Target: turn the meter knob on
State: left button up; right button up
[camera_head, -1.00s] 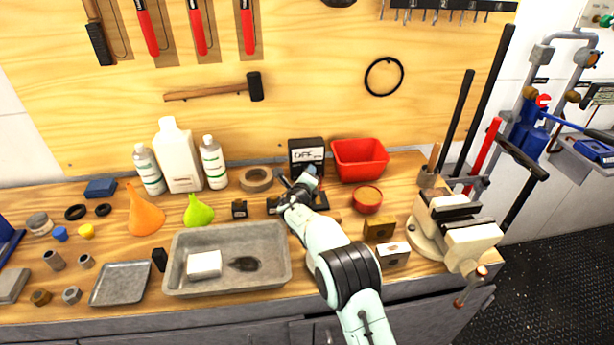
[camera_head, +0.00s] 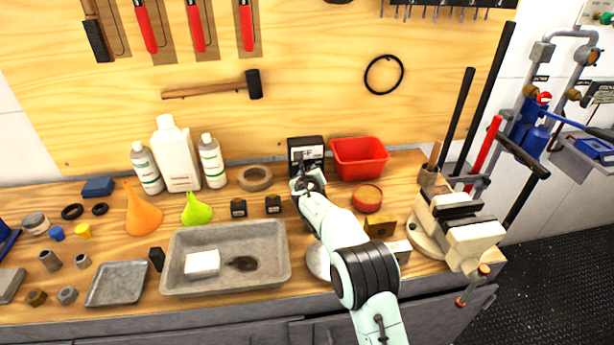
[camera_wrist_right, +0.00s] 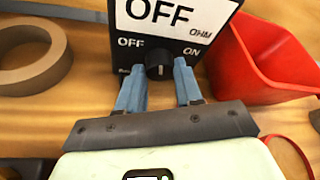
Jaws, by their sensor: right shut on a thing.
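The meter (camera_head: 316,146) is a black box with a white display, standing at the back of the bench against the board. It also shows in the right wrist view (camera_wrist_right: 98,48), where the display reads OFF. Below the display is a black knob (camera_wrist_right: 158,66) between the labels OFF on the left and ON on the right. Its white mark points about straight up. My right gripper (camera_wrist_right: 157,74) is shut on the knob, one blue finger on each side. In the head view my right gripper (camera_head: 303,172) hides the knob. My left gripper is not in view.
A red bin (camera_head: 361,176) stands close to the meter's right, and a tape roll (camera_head: 242,180) lies to its left. A round red-rimmed container (camera_head: 367,198) and a vise (camera_head: 425,235) are right of my arm. A grey tray (camera_head: 226,290) lies at the left.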

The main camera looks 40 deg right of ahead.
jog(key=m+t+y+b, duration=0.1)
jog(key=m+y+b, duration=0.1)
jog(key=m, duration=0.1)
jog(key=shift+s+d, duration=0.1)
jog(key=shift+d, duration=0.1)
jog(key=m+y+b, duration=0.1)
jog(key=m+t, duration=0.1)
jog(key=m, duration=0.1)
jog(key=shift+s+d+y+b, duration=0.1)
jog(key=shift+d+y+b, duration=0.1)
jog(key=shift+y+b, duration=0.2)
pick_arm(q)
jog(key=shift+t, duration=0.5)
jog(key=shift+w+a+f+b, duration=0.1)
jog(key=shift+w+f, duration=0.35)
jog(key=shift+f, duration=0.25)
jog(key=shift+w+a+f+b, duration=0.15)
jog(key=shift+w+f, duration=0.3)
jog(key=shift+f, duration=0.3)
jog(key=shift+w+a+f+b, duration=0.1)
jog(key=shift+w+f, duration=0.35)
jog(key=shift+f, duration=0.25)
pick_arm(e)
jog(key=shift+m+t+y, duration=0.4)
jog(key=shift+m+y, duration=0.1)
jog(key=shift+m, duration=0.5)
jog(key=o, duration=1)
jog(key=shift+o, duration=0.2)
jog(key=shift+s, duration=0.1)
